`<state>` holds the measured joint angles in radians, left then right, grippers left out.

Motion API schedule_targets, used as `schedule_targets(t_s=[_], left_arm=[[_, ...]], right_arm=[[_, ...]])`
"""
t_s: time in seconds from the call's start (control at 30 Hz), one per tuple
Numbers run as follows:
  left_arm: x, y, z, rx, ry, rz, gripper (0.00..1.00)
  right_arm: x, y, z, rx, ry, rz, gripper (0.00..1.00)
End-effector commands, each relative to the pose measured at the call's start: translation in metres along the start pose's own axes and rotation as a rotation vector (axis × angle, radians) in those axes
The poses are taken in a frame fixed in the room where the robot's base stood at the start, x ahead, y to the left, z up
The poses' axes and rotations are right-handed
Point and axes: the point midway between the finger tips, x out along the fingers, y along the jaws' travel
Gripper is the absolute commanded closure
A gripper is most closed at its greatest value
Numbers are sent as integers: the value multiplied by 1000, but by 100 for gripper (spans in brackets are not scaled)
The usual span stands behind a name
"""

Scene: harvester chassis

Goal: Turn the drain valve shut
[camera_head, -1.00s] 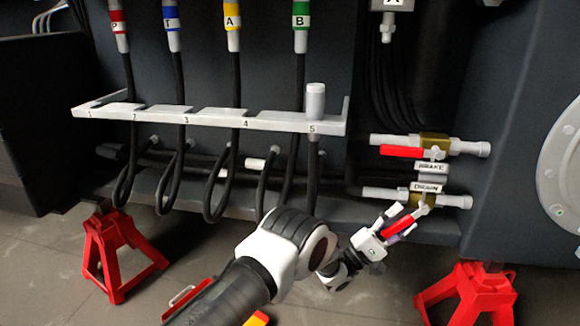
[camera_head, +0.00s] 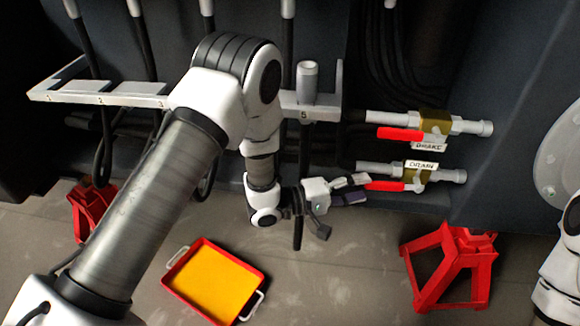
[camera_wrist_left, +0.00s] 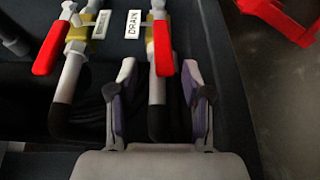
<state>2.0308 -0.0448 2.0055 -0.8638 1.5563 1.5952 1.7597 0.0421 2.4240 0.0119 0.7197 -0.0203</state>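The drain valve (camera_head: 424,175) has a brass body on a grey pipe, below a white DRAIN label (camera_head: 421,165). Its red handle (camera_head: 384,185) points left, nearly along the pipe. My left gripper (camera_head: 357,189) is just left of the handle's free end. In the left wrist view its two fingers (camera_wrist_left: 159,72) are spread apart, with the pipe showing between them and the red handle (camera_wrist_left: 163,50) mostly beyond the tips. Nothing is gripped. I cannot tell whether a finger touches the handle. My right gripper is out of view.
The brake valve (camera_head: 434,122) sits just above, with its own red handle (camera_head: 400,133) pointing left. A grey hose rack (camera_head: 320,108) is at the upper left. A red jack stand (camera_head: 450,262) and a yellow-filled red tray (camera_head: 215,283) are on the floor.

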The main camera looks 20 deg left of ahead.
Motion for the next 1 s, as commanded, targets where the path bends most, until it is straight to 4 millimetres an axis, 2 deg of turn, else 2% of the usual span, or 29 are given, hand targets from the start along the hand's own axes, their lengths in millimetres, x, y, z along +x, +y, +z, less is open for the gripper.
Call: schedule_targets(t_s=[0.03,0.47,1.0], left_arm=[[-3,20,-1,24,19,-32,51],[-46,42,-7,215,149,-339,51],[-128,80,12,401,128,-773,51]], right_arm=[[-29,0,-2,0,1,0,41],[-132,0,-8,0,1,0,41],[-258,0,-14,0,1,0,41]])
